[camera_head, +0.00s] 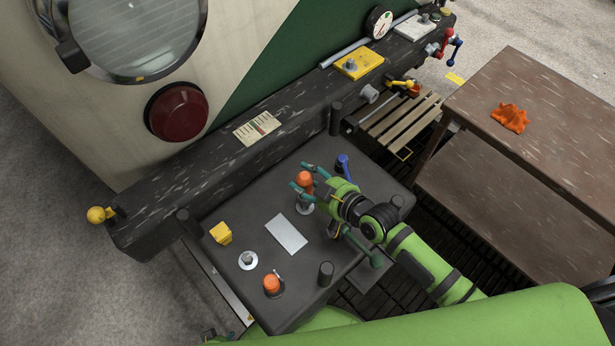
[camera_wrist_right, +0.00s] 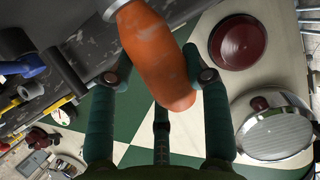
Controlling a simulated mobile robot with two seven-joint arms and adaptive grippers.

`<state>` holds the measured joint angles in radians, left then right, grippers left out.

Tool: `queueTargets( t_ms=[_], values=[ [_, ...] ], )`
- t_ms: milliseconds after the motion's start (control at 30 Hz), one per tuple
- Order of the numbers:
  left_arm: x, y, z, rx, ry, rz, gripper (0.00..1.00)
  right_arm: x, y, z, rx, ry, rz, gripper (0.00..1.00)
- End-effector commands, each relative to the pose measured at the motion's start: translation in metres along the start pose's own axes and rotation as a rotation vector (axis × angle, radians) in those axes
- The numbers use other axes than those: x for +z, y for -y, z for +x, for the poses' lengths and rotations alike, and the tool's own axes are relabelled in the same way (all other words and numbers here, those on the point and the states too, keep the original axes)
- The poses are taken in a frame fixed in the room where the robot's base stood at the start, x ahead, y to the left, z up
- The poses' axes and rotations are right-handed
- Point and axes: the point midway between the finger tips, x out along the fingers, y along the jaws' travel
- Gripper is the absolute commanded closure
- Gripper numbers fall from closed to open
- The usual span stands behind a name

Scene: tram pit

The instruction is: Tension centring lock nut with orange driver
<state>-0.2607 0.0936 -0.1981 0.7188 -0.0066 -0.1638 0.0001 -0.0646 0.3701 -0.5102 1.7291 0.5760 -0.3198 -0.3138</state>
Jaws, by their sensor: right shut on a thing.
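My right gripper (camera_head: 301,179) is shut on the orange driver (camera_head: 306,182) over the dark table. In the right wrist view the driver's orange handle (camera_wrist_right: 155,60) lies between the teal fingers (camera_wrist_right: 155,75), with bare metal at its far end. A pale round disc (camera_head: 305,209) lies below the driver; I cannot tell whether they touch. A similar disc with a raised centre (camera_head: 247,260) sits further left on the table. I cannot tell which part is the centring lock nut.
The dark table (camera_head: 215,205) also carries a second orange-topped piece (camera_head: 271,284), a yellow block (camera_head: 221,233), a grey plate (camera_head: 286,234) and a blue-handled item (camera_head: 344,168). A long dark beam (camera_head: 200,170) runs behind. A brown table (camera_head: 540,110) with an orange cloth (camera_head: 510,117) stands right.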

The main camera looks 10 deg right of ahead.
Motion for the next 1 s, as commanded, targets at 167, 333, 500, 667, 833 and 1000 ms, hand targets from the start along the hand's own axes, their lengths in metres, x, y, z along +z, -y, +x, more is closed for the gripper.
queueTargets(
  t_ms=[167,333,500,667,833,1000],
  values=[
    [-0.01,0.004,0.0,-0.005,-0.016,0.003,0.6,-0.002,0.0,0.0,0.0,-0.003,0.0,0.92],
    [-0.01,0.004,0.002,-0.004,-0.016,0.004,0.6,0.0,0.0,0.001,0.0,-0.003,0.0,0.92],
    [-0.007,0.003,0.006,-0.003,-0.012,0.004,0.6,0.005,0.0,0.003,0.0,-0.003,-0.001,0.92],
    [-0.005,0.0,0.009,0.0,-0.011,0.003,0.6,0.009,0.0,0.004,0.0,-0.003,-0.001,0.92],
    [-0.004,-0.004,0.013,0.005,-0.011,0.0,0.6,0.014,0.0,0.006,0.0,-0.003,-0.002,0.92],
    [0.002,-0.007,0.015,0.009,-0.006,0.001,0.6,0.019,0.0,0.008,0.001,-0.002,-0.002,0.92]
  ],
)
